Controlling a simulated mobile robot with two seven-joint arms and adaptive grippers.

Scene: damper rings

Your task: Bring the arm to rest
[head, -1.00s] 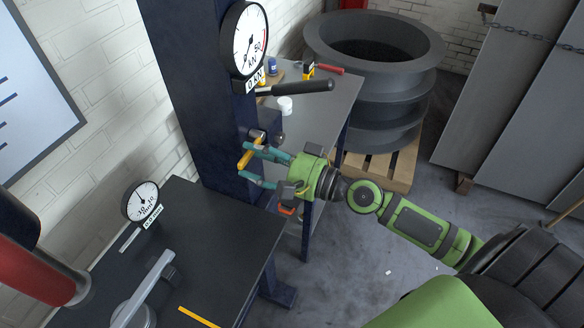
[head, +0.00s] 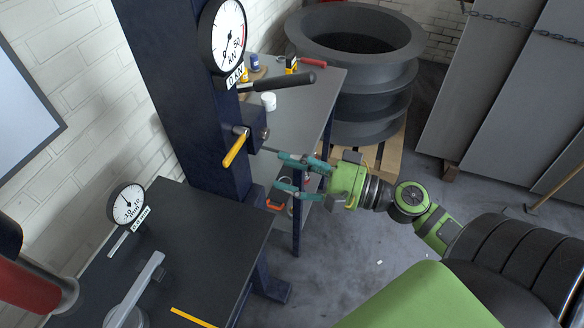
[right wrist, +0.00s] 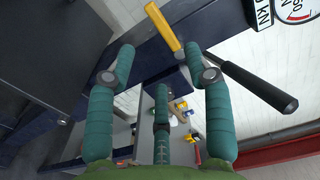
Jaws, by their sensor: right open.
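My right gripper (head: 283,171) is open and empty. It is in the air to the right of the yellow-handled lever (head: 234,150) on the dark blue press column, apart from it. In the right wrist view the spread teal fingers of this gripper (right wrist: 162,70) show with nothing between them, and the yellow handle (right wrist: 164,26) is beyond them at the top. My right arm (head: 411,198) reaches in from the lower right, bent at its joints. My left gripper is not in view.
The column (head: 185,95) carries a large dial gauge (head: 222,38) and a black-gripped lever (head: 285,81). A dark table (head: 205,245) with a small dial (head: 127,203) is at front left. A grey bench (head: 318,100) stands behind the gripper. Large stacked rings (head: 375,85) stand on a pallet.

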